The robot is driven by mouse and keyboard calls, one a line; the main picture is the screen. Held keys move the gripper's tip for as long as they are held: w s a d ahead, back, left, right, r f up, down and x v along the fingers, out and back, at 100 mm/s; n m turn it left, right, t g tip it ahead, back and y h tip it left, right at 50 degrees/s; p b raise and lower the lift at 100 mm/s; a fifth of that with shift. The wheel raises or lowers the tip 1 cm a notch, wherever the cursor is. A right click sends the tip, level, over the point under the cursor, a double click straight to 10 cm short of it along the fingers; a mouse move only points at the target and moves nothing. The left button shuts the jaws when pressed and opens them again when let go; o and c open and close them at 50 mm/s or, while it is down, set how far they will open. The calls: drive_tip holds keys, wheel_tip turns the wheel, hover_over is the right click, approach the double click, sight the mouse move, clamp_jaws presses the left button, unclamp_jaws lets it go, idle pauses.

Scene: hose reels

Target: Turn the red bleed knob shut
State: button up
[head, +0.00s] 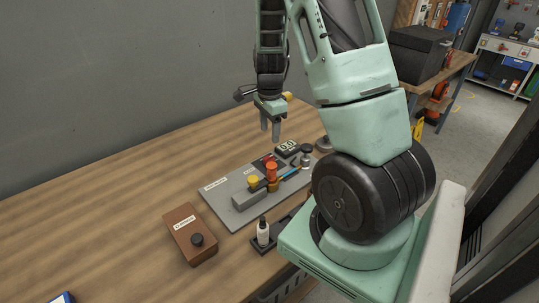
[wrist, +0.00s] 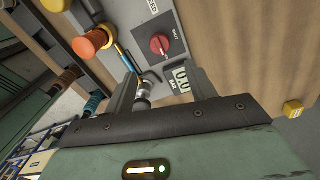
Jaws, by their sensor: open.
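In the wrist view a red rotary knob (wrist: 159,44) sits on a dark plate on the grey board (wrist: 112,12), beyond my fingertips. In the head view the same dark plate with a bit of red (head: 267,158) shows small on the board (head: 229,212). My gripper (head: 270,138) hangs above the board's far part, fingers down. In the wrist view my gripper (wrist: 162,78) is open, with nothing held between its fingers. An orange-red mushroom-shaped knob (wrist: 89,43) stands left of the rotary knob. The small labels cannot be read surely.
A display reading 0.0 BAR (wrist: 181,79) and a silver fitting (wrist: 144,89) lie near my fingers. A yellow knob (head: 253,181) stands on the board. A brown box with a black knob (head: 190,235) and a small bottle (head: 263,232) are nearer. The table's left is mostly clear.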

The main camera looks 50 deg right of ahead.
sight(269, 157)
wheel_tip(269, 157, down, 10)
drive_tip(key=shift+f+p, duration=0.25)
drive_tip(key=shift+p, duration=0.2)
drive_tip(key=c, duration=1)
